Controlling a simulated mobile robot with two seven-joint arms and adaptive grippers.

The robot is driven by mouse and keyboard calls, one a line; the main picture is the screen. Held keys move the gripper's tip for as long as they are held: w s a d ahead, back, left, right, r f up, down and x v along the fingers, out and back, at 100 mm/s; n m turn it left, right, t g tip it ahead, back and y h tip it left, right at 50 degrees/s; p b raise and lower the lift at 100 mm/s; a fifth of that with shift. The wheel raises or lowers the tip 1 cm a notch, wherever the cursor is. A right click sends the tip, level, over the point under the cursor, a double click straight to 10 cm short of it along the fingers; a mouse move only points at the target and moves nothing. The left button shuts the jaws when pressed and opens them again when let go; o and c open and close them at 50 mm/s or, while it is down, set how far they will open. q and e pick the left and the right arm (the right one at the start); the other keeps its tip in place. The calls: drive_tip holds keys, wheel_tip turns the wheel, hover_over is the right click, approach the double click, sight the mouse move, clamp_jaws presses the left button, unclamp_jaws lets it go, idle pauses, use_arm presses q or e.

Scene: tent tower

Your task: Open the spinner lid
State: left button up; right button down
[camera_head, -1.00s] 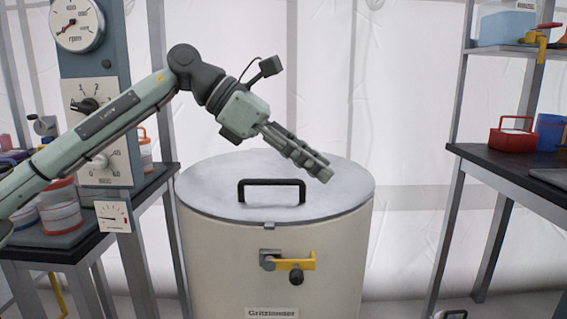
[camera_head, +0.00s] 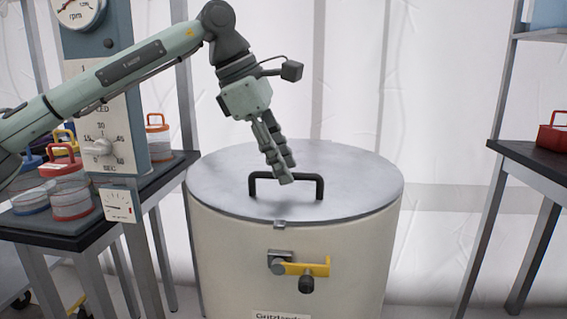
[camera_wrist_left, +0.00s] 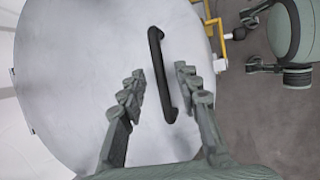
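The spinner (camera_head: 300,245) is a cream drum with a flat grey lid (camera_head: 350,180), which is shut. A black bar handle (camera_head: 310,178) stands on the lid; it also shows in the left wrist view (camera_wrist_left: 157,55). A yellow latch (camera_head: 297,268) with a black knob sits on the drum's front. My left gripper (camera_head: 280,178) points down at the handle. In the left wrist view its fingers (camera_wrist_left: 161,72) are apart, with the handle showing between them. I cannot tell whether they touch it. My right gripper does not show.
A dark table (camera_head: 70,232) on the left holds several lidded jars (camera_head: 72,200), beside a panel with a dial and gauge (camera_head: 100,147). A shelf unit (camera_head: 530,165) with a red carrier (camera_head: 552,138) stands on the right. Space above the lid's right side is free.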

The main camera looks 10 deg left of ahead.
use_arm(q)
drive_tip(key=shift+d+f, duration=0.1)
clamp_jaws()
idle(0.4)
